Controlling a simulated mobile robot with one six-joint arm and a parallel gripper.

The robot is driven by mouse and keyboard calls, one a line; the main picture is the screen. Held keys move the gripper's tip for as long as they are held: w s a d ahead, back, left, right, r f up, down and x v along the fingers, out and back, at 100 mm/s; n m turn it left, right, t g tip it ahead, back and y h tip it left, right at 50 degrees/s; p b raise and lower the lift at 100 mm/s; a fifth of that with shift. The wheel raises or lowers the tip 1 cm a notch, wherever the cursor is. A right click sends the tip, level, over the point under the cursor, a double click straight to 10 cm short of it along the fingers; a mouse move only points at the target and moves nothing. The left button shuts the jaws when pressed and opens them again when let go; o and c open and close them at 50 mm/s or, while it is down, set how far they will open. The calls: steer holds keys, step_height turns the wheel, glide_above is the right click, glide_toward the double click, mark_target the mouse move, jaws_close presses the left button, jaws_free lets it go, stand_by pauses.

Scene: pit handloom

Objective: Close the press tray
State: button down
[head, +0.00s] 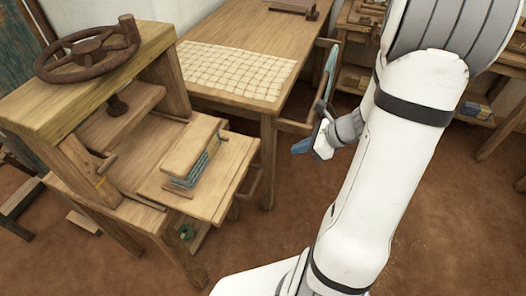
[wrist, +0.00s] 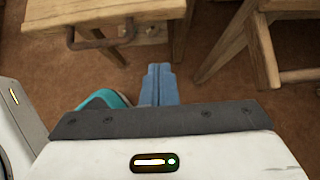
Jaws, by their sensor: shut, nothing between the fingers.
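The wooden press (head: 105,110) stands at the left in the head view, with a dark handwheel (head: 88,48) on its top beam. Its press tray (head: 232,172) sticks out to the right from under the beam. A bundle with blue-grey layers between two boards (head: 195,160) lies on the tray. In the wrist view, a wooden front with a dark bar handle (wrist: 100,42) shows at the top left; I take it for the tray's front. My gripper (head: 302,146) is shut and empty, right of the tray and apart from it. Its blue fingers (wrist: 158,84) point toward the wooden front.
A wooden table (head: 232,50) with a pale gridded sheet (head: 237,71) stands behind the press; its near leg (head: 268,160) rises close beyond the tray. Brown floor lies open in front. A shelf stands at the far right.

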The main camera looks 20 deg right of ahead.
mark_target(255, 155)
steer(key=shift+w+a+f+b, duration=0.3)
steer(key=shift+w+a+f, duration=0.75)
steer(key=shift+a, duration=0.4)
steer(key=shift+w+a+f+b, duration=0.35)
steer(key=shift+w+a+f, duration=0.65)
steer(key=shift+a, duration=0.4)
steer(key=shift+w+a+f+b, duration=0.3)
steer(key=shift+w+a+f, duration=0.75)
steer(key=shift+a, duration=0.4)
